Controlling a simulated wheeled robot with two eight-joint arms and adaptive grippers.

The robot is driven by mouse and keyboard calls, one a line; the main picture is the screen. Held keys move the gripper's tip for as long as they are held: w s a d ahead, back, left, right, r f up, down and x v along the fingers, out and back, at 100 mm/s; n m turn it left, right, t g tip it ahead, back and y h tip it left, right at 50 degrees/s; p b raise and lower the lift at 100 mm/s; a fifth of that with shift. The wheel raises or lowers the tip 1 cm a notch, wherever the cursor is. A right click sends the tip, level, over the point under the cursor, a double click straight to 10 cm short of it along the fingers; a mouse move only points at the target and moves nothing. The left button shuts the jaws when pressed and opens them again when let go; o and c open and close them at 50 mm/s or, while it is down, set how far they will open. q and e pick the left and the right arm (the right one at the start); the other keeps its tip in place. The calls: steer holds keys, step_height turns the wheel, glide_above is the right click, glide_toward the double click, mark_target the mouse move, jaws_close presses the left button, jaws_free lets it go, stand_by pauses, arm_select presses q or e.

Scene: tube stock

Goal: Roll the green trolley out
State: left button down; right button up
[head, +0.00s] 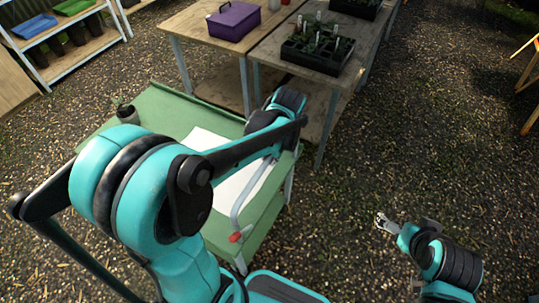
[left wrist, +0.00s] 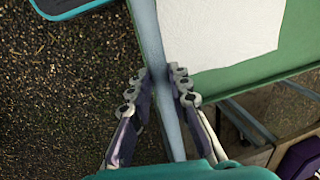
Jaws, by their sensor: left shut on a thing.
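The green trolley (head: 165,104) stands at the left centre of the head view, beside the wooden tables. A grey tube handle (head: 236,208) with red ends runs along its near right side. In the left wrist view, my left gripper (left wrist: 160,86) is shut on the grey handle bar (left wrist: 150,40), one finger on each side. The trolley's green top (left wrist: 235,76) lies just right of it. In the head view my left arm hides the left fingers and part of the trolley. My right gripper (head: 385,222) hangs apart over the gravel; its jaw opening is unclear.
A white sheet (head: 240,182) and a small pot (head: 127,114) lie on the trolley top. Wooden tables (head: 280,47) with a purple box (head: 233,21) and a black plant tray (head: 312,60) stand behind. A shelf (head: 75,52) is at upper left. Gravel on the right is clear.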

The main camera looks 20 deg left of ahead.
arm_select(q)
steer(key=c, duration=1.4)
jaws_free()
steer(key=r, duration=0.4)
steer(key=d+r, duration=0.1)
steer(key=r, duration=0.2)
steer(key=d+r, duration=0.1)
steer(key=r, duration=0.3)
steer(key=shift+s+d+r, duration=0.1)
steer(key=shift+d+r, duration=0.05)
steer(key=shift+r, duration=0.2)
